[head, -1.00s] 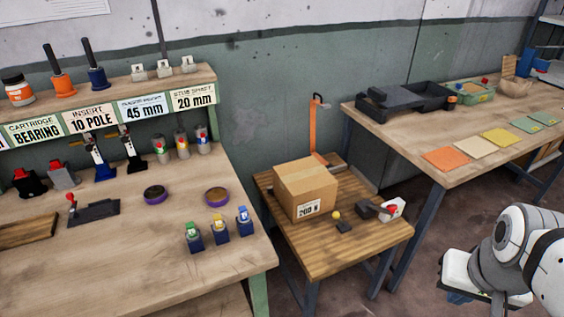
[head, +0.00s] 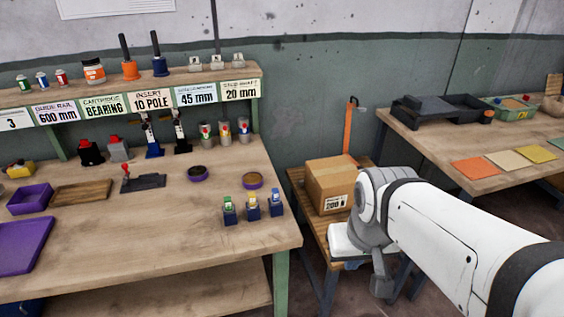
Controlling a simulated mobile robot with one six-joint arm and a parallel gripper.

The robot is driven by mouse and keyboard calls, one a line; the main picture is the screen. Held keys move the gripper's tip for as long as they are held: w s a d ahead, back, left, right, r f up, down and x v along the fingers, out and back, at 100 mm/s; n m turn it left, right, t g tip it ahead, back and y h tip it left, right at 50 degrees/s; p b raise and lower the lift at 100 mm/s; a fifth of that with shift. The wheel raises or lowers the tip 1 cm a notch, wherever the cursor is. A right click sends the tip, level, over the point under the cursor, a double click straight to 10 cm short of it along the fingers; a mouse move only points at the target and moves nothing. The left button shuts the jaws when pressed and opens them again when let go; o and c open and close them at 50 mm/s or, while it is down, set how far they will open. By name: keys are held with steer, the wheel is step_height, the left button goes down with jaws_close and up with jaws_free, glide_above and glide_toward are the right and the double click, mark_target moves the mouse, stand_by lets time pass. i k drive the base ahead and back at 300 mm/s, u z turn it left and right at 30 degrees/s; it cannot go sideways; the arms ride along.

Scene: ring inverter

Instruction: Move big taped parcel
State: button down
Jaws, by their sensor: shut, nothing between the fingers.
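The big parcel (head: 330,184) is a brown cardboard box with a white label on its front. It sits upright on a small low wooden table (head: 311,207) between two benches. My white and grey arm reaches in from the lower right, and its wrist covers the table's front and right part. My gripper (head: 354,264) is at the arm's far end, below and in front of the parcel in the picture. It is only partly seen and looks shut, with nothing held. It is apart from the parcel.
The left bench (head: 150,235) carries purple trays (head: 22,246), several small coloured parts and a labelled shelf. The right bench (head: 431,145) holds a black tray (head: 433,112) and coloured cards. An orange post (head: 348,128) stands behind the parcel. A wall is close behind.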

mark_target(330, 182)
steer(key=z, duration=0.05)
steer(key=i, duration=1)
steer(key=u, duration=0.05)
